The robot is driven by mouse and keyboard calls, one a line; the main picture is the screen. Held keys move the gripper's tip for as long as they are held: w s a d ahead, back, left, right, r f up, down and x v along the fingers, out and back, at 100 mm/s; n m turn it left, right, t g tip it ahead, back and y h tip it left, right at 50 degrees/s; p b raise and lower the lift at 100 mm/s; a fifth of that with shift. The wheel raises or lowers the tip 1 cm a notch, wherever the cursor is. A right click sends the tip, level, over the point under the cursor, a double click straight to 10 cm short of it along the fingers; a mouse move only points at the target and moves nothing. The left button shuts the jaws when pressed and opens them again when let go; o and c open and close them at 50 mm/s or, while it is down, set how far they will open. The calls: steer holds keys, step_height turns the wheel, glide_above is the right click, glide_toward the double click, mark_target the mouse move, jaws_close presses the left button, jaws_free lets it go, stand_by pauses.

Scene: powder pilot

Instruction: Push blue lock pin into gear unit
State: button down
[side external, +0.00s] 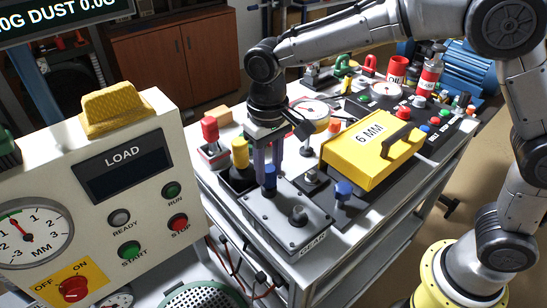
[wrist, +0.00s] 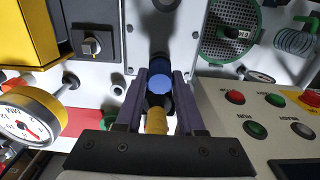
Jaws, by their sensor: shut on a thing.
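The gear unit (side external: 268,213) is a grey box on the grey cabinet top, with a "GEAR" label on its front edge and a dark knob on top. The blue lock pin (side external: 269,176) stands upright at the unit's rear left part. My gripper (side external: 269,170) points down with its two purple fingers around the pin. In the wrist view the blue round pin (wrist: 160,84) lies between the fingertips of my gripper (wrist: 161,78), which is shut on it. The pin's lower end is hidden, so its depth in the unit cannot be told.
A yellow "6 MM" case (side external: 365,150) with a black handle lies right of my gripper. A second blue knob (side external: 343,189) stands near the gear unit. Yellow (side external: 240,152) and red (side external: 210,130) knobs stand left. The "LOAD" control panel (side external: 105,205) fills the left foreground.

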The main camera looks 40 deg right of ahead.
mark_target(269, 168)
steer(key=shift+f, duration=0.5)
steer(key=shift+c, duration=2.2)
jaws_free()
steer(key=shift+c, duration=1.4)
steer(key=shift+r, duration=0.1)
steer(key=shift+r, duration=3.4)
